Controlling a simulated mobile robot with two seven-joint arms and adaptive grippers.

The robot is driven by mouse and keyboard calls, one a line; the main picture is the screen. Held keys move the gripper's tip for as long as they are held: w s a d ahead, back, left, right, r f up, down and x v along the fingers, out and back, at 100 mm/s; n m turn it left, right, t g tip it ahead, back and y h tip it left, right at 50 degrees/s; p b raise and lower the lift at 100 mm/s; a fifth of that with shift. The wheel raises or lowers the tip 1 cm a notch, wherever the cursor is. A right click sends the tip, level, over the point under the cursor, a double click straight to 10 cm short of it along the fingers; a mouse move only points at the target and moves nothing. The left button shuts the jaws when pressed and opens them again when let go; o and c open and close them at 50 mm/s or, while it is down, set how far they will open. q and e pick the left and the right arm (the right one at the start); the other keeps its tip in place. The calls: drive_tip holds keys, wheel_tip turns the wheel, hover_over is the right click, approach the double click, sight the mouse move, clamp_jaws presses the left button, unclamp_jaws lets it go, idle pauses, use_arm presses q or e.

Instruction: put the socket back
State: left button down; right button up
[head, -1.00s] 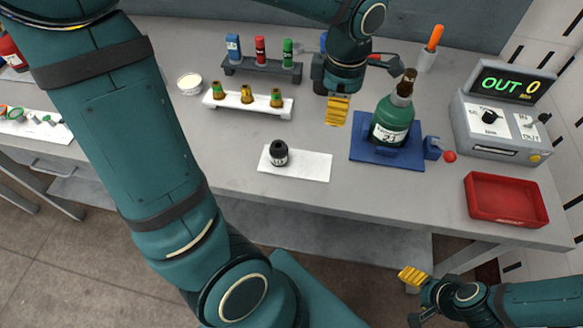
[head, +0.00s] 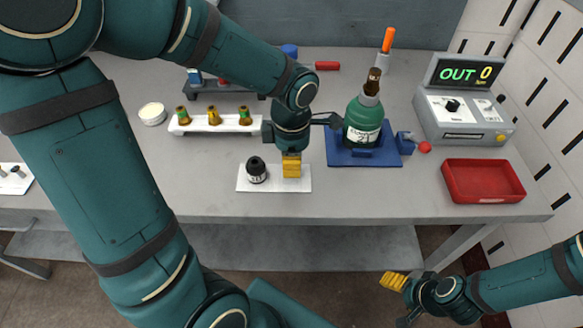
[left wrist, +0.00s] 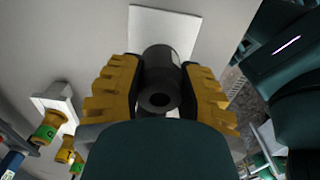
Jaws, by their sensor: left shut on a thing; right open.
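My left gripper (head: 291,166) is over the right half of the white card (head: 275,187). It is shut on a black cylindrical socket (left wrist: 162,80), which shows between the yellow fingers in the left wrist view with a round hole facing the camera. In the head view the near finger hides it, and I cannot tell whether it touches the card. A second black piece (head: 257,171) with a small pale label stands upright on the card's left half, apart from the gripper. My right gripper (head: 397,299) is open and empty beyond the table's front edge.
A green bottle (head: 362,121) stands on a blue base (head: 343,155) right of my left gripper. A white rack (head: 216,124) with several brass pieces is behind-left. A red tray (head: 485,181) and a display box (head: 465,117) are at the right. The front strip is clear.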

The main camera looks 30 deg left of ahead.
use_arm(q)
wheel_tip(320, 180, down, 3)
drive_tip(key=shift+r+b, duration=0.15)
drive_tip(key=shift+b, duration=0.15)
drive_tip(key=c, duration=0.7)
unclamp_jaws()
drive_tip(key=shift+o, duration=0.2)
